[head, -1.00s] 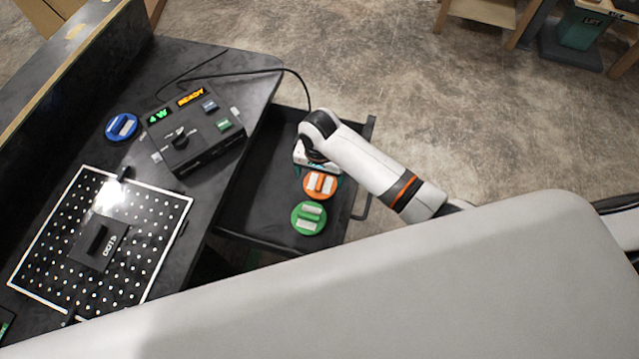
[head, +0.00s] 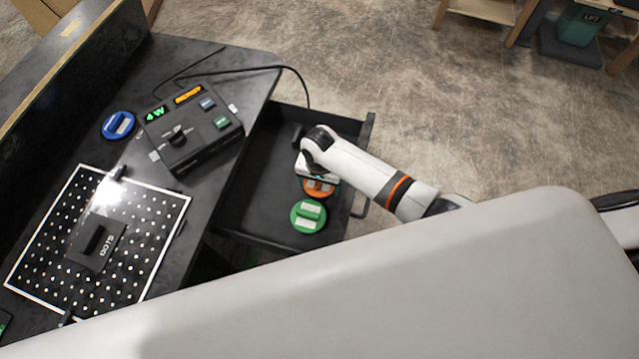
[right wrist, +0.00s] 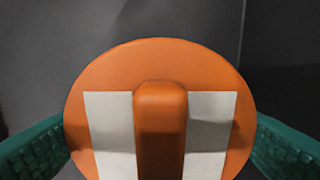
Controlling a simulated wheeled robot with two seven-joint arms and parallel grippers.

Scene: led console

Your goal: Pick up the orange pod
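The orange pod (head: 319,188) is a round disc with a raised bar handle and pale patches, lying in the open drawer (head: 262,205). My right gripper (head: 318,173) is over it and hides its upper part in the head view. In the right wrist view the orange pod (right wrist: 160,70) fills the middle, with its bar pointing toward me. The two green fingers of my right gripper (right wrist: 160,145) are wide apart, one on each side of the pod, with the bar between them and not gripped. My left gripper is not in view.
A green pod (head: 308,216) lies in the drawer close to the orange one. On the dark bench are a blue pod (head: 118,126), a console (head: 190,128) with lit displays and a perforated board (head: 60,230). A black cable runs from the console over the drawer.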

